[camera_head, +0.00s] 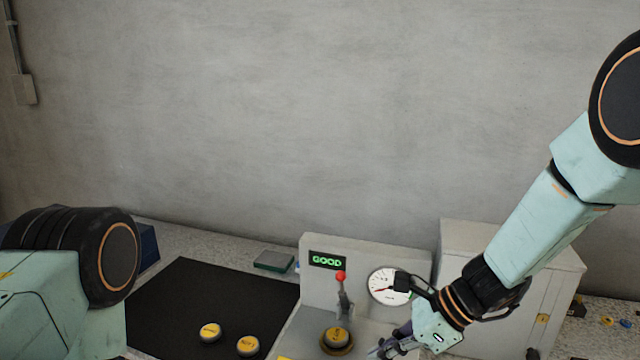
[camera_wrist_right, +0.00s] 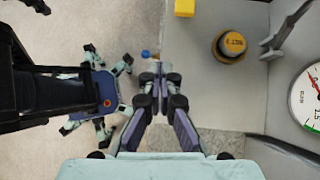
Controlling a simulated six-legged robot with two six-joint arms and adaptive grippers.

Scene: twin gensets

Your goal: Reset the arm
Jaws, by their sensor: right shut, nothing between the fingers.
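My right arm comes in from the right in the head view, and its gripper (camera_head: 385,350) hangs low at the front of the control panel, partly cut off by the bottom edge. In the right wrist view the right gripper (camera_wrist_right: 158,68) has its fingers brought together with nothing between them. It is beside the panel's front edge, apart from the yellow button (camera_wrist_right: 233,45). My left arm shows only as a big joint at the left of the head view; its gripper is out of frame.
The panel has a lit GOOD display (camera_head: 327,260), a red-knobbed lever (camera_head: 341,277), a gauge (camera_head: 389,286) and a yellow button (camera_head: 337,337). Two yellow round pieces (camera_head: 210,332) (camera_head: 247,345) lie on a black mat (camera_head: 190,290). A grey cabinet (camera_head: 480,245) stands behind the right arm.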

